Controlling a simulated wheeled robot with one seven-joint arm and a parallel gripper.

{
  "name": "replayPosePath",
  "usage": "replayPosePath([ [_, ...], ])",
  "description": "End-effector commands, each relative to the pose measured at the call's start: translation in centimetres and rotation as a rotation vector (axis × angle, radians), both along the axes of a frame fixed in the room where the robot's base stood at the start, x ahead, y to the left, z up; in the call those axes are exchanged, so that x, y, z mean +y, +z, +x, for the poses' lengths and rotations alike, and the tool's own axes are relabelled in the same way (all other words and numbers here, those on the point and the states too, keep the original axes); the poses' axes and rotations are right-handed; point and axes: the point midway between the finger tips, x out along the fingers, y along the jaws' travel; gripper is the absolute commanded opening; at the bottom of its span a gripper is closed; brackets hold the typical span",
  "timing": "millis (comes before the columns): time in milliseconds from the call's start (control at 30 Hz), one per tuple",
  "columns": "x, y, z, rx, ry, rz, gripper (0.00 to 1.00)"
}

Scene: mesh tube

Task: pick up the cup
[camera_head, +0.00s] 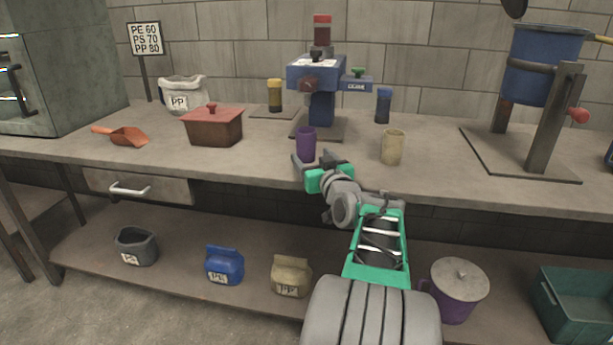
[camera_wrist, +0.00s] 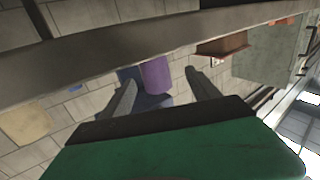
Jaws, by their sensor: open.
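A purple cup (camera_head: 306,142) stands upright on the workbench, in front of the blue machine. My gripper (camera_head: 318,160) is open just in front of the cup, its fingers pointing toward it. In the wrist view, which is turned over, the purple cup (camera_wrist: 156,75) shows beyond and between the two open fingers (camera_wrist: 161,82). Nothing is held. I cannot tell whether a finger touches the cup. A beige cup (camera_head: 392,147) stands to the right of my gripper; it also shows at the left in the wrist view (camera_wrist: 25,122).
A blue machine (camera_head: 321,108) stands behind the purple cup. A red-brown lidded box (camera_head: 213,127) and an orange scoop (camera_head: 127,136) lie to the left. A blue hopper (camera_head: 543,65) stands at the right. The workbench (camera_head: 440,172) is bare right of the beige cup.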

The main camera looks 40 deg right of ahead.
Motion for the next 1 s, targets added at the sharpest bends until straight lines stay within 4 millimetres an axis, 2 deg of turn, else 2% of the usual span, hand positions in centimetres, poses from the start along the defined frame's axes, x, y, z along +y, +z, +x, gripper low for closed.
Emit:
replayPosePath([
  [267,-2.0,-0.1,2.8,-0.015,-0.007,-0.006,0.71],
  [400,-3.4,-0.7,5.0,-0.012,-0.006,-0.005,0.71],
  [500,-3.8,-0.4,6.3,-0.014,-0.007,-0.006,0.71],
  [767,-4.0,-0.3,6.6,-0.013,-0.009,-0.005,0.70],
  [1000,-4.0,-0.3,6.6,-0.012,-0.009,-0.005,0.50],
])
